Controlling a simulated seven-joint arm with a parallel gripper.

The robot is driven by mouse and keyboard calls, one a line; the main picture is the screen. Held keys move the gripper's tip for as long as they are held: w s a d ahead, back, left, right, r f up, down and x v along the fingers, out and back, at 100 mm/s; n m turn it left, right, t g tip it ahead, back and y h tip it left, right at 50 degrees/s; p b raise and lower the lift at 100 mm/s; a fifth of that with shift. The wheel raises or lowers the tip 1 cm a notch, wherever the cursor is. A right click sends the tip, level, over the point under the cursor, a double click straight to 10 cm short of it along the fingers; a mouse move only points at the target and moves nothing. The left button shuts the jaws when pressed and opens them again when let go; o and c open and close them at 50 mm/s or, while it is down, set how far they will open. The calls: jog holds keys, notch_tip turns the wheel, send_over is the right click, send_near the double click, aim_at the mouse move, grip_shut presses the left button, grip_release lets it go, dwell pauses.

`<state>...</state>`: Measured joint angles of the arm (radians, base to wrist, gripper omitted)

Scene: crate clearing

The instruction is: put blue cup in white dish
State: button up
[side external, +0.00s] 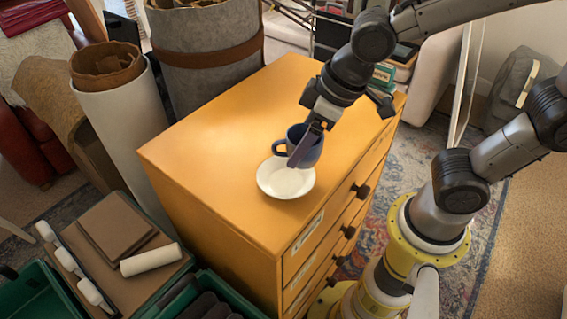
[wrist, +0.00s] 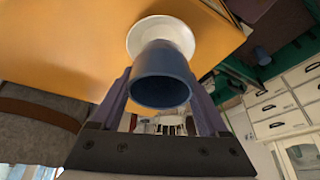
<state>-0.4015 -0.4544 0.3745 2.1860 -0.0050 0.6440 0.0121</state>
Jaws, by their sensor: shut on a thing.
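The blue cup (side external: 303,148) is held in my gripper (side external: 307,146) over the orange cabinet top, near the far rim of the white dish. My gripper is shut on the cup, and the cup's handle points left in the side view. In the wrist view the cup (wrist: 161,80) sits between the two fingers of my gripper (wrist: 160,90), its open mouth facing the camera. The white dish (side external: 285,188) lies on the cabinet top and shows behind the cup in the wrist view (wrist: 160,27). I cannot tell whether the cup touches the dish.
The orange cabinet top (side external: 215,140) is otherwise bare. Its drawers with dark knobs (side external: 347,231) face right. Tall grey rolls (side external: 127,105) stand at its left. Green crates (side external: 40,295) and a brown box (side external: 115,232) are at the lower left.

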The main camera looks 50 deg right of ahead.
jog(key=w+f, duration=0.1)
jog(key=w+a+f, duration=0.1)
jog(key=f, duration=0.1)
jog(key=shift+w+f, duration=0.15)
jog(key=shift+w, duration=0.15)
jog(key=shift+s+x, duration=0.15)
jog(key=shift+x, duration=0.75)
jog(key=shift+s+x, duration=0.2)
jog(key=shift+x, duration=0.75)
jog(key=shift+d+f, duration=0.15)
jog(key=shift+f, duration=0.2)
jog(key=o, duration=1.2)
jog(key=shift+r, duration=0.1)
